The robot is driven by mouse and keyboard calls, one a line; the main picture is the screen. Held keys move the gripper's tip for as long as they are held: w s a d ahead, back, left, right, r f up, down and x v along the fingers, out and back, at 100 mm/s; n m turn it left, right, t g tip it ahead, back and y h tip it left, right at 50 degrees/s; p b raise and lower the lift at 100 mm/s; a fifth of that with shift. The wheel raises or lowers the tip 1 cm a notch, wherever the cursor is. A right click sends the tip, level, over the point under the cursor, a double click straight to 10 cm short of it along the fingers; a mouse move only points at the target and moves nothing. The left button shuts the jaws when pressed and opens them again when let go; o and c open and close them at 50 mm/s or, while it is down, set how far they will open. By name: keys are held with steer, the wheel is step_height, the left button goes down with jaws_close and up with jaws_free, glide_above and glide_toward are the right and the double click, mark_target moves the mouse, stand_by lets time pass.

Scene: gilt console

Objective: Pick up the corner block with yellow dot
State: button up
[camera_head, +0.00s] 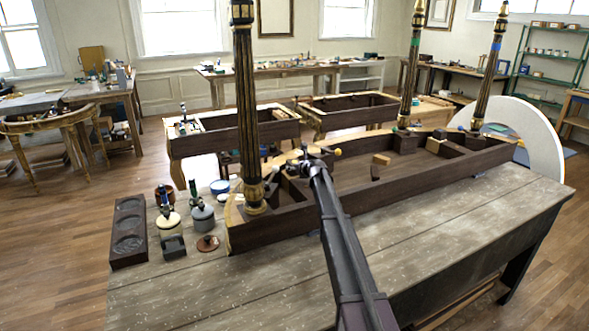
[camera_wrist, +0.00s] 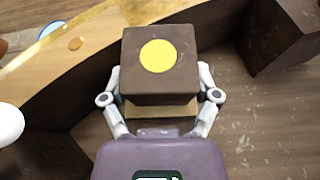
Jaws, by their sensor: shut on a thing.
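The corner block with the yellow dot (camera_wrist: 160,82) is a dark brown block with a round yellow dot on its face. In the wrist view it sits between the two fingers of my gripper (camera_wrist: 160,95), one finger on each side, and the gripper is shut on it. Pale wood shows just below the block. In the head view my gripper (camera_head: 307,160) is over the left end of the dark console frame (camera_head: 410,178); the held block cannot be made out clearly there. I cannot tell whether the block still touches the frame.
Tall fluted legs rise from the frame, one at near left (camera_head: 248,110). A dark tray with round hollows (camera_head: 129,220), jars and brushes stand left of the frame on the workbench (camera_head: 270,280). The bench front is clear. Another brown block (camera_wrist: 281,40) is close at right.

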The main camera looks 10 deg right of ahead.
mark_target(292, 160)
steer(key=shift+r, duration=0.1)
step_height(292, 160, up, 3)
steer(key=p, duration=0.3)
steer(key=shift+r+p, duration=0.2)
steer(key=shift+p, duration=0.1)
steer(key=s+d+r+p, duration=0.1)
steer(key=s+d, duration=0.9)
steer(key=d, duration=0.2)
steer(key=shift+s+r, duration=0.2)
steer(key=shift+s, duration=0.15)
